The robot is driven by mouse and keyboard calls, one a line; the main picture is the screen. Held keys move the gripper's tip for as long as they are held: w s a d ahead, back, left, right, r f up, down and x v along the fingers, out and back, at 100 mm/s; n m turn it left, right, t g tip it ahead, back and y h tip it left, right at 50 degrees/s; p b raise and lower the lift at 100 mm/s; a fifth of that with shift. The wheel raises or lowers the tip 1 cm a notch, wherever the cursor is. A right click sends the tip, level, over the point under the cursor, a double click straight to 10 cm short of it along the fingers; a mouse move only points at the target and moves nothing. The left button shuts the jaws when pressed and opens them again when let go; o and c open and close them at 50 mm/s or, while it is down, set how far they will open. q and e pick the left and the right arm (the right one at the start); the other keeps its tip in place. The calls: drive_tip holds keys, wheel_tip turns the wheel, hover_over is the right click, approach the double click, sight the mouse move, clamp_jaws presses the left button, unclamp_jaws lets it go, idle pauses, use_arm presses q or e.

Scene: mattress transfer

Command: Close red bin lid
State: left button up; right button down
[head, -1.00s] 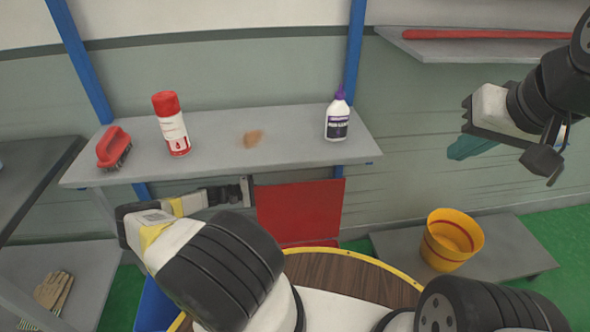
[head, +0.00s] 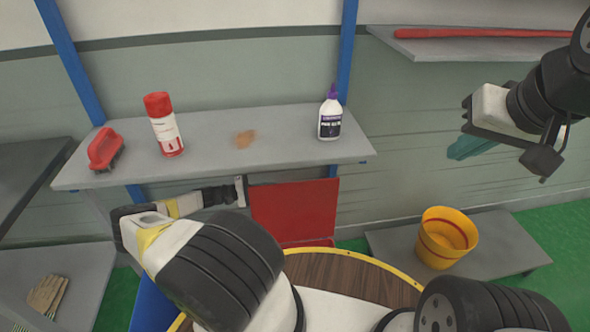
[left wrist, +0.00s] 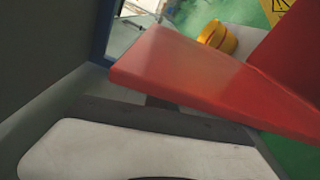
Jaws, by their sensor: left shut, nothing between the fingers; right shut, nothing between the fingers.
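The red bin lid (head: 295,207) stands raised and nearly upright below the grey shelf, facing me. A narrow red part of the bin (head: 308,242) shows under it; the rest is hidden behind my body. My left gripper (head: 241,190) is shut and empty at the lid's upper left edge; I cannot tell whether it touches. In the left wrist view the red panel (left wrist: 195,80) crosses close in front of the gripper. My right gripper (head: 542,165) is shut and empty, high at the right, far from the bin.
The grey shelf (head: 215,150) above the lid holds a red brush (head: 104,149), a spray can (head: 164,124) and a white bottle (head: 330,116). A yellow bucket (head: 446,237) stands on a low grey platform (head: 508,248) at the right. Gloves (head: 47,294) lie at lower left. A teal item (head: 474,146) shows behind my right gripper.

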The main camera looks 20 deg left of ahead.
sight(284, 187)
use_arm(q)
drive_tip(key=o, duration=0.4)
drive_tip(key=shift+m+g+h, duration=0.4)
drive_tip(key=shift+g, duration=0.2)
drive_tip(key=d, duration=0.3)
drive_tip(key=w+d, duration=0.1)
drive_tip(key=d, duration=0.1)
drive_tip(key=shift+d+r, duration=0.1)
drive_tip(key=shift+r, duration=0.05)
drive_tip(key=shift+c, duration=0.2)
drive_tip(key=o, duration=0.3)
drive_tip(key=shift+n+t+y, duration=0.4)
drive_tip(key=shift+t, duration=0.2)
drive_tip(key=a, duration=0.4)
drive_tip(key=shift+s+a+f, duration=0.25)
drive_tip(key=shift+s+a, duration=0.05)
drive_tip(key=shift+s, duration=0.05)
drive_tip(key=v, duration=0.6)
drive_tip(key=w+v, duration=0.1)
drive_tip(key=v, duration=0.2)
drive_tip(key=shift+s+a, duration=0.15)
drive_tip(key=shift+a, duration=0.25)
drive_tip(key=shift+a, duration=0.1)
drive_tip(key=v, duration=0.7)
drive_tip(key=shift+s+a, duration=0.15)
drive_tip(key=shift+a, duration=0.1)
